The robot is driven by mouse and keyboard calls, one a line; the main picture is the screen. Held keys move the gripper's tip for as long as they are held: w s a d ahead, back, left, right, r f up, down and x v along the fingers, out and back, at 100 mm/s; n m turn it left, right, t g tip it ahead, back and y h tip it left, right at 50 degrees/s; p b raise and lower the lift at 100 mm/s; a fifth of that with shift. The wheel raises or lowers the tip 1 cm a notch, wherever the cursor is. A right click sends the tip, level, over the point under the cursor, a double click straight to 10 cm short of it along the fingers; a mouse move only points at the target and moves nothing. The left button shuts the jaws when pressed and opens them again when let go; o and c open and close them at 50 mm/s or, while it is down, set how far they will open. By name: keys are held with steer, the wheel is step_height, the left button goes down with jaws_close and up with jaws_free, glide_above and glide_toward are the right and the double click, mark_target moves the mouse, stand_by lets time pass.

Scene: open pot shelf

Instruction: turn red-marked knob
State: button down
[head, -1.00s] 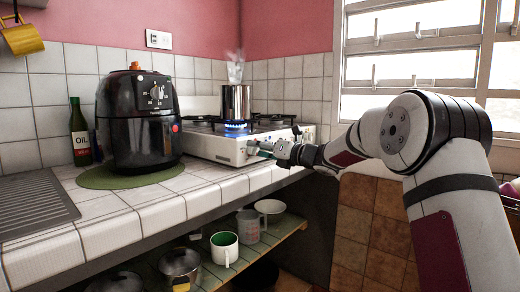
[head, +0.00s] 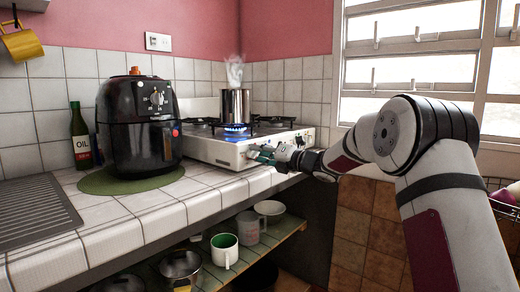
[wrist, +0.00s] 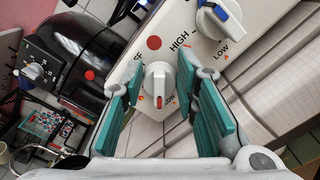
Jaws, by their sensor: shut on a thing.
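The white stove (head: 210,150) stands on the tiled counter, with a steel pot (head: 236,105) steaming over a lit blue flame. In the wrist view, the red-marked knob (wrist: 158,78) is white, with a red dot on the panel above it and a red mark on its lower end. My gripper (wrist: 160,92) has its green fingers on either side of this knob and is shut on it. In the head view, my gripper (head: 262,154) is at the stove's front, and its fingers hide the knob.
Another white knob (wrist: 218,18) with a blue mark is close to the upper right of my fingers. A black air fryer (head: 140,125) stands left of the stove.

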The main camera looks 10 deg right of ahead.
steer(key=m+p, duration=0.2)
steer(key=m, duration=0.1)
steer(key=shift+d+m, duration=0.1)
steer(key=shift+m, duration=0.2)
steer(key=m+p, duration=0.3)
steer(key=shift+f+m, duration=0.25)
steer(key=shift+m, duration=0.15)
steer(key=m+p, duration=0.2)
steer(key=m, duration=0.1)
steer(key=shift+f+m+p, duration=0.2)
steer(key=shift+m+p, duration=0.1)
steer(key=shift+p, duration=0.05)
steer(key=m+p, duration=0.2)
steer(key=m, duration=0.1)
steer(key=shift+f+m, duration=0.2)
steer(key=shift+m, duration=0.1)
steer(key=m+p, duration=0.2)
steer(key=m, duration=0.1)
steer(key=m+p, duration=0.1)
steer(key=m, duration=0.1)
steer(key=shift+s+f, duration=0.15)
steer(key=shift+f, duration=0.1)
steer(key=m, duration=0.2)
steer(key=m+p, duration=0.1)
steer(key=m, duration=0.1)
steer(key=m+p, duration=0.1)
steer(key=m, duration=0.1)
steer(key=shift+s+a+f, duration=0.15)
steer(key=shift+a, duration=0.25)
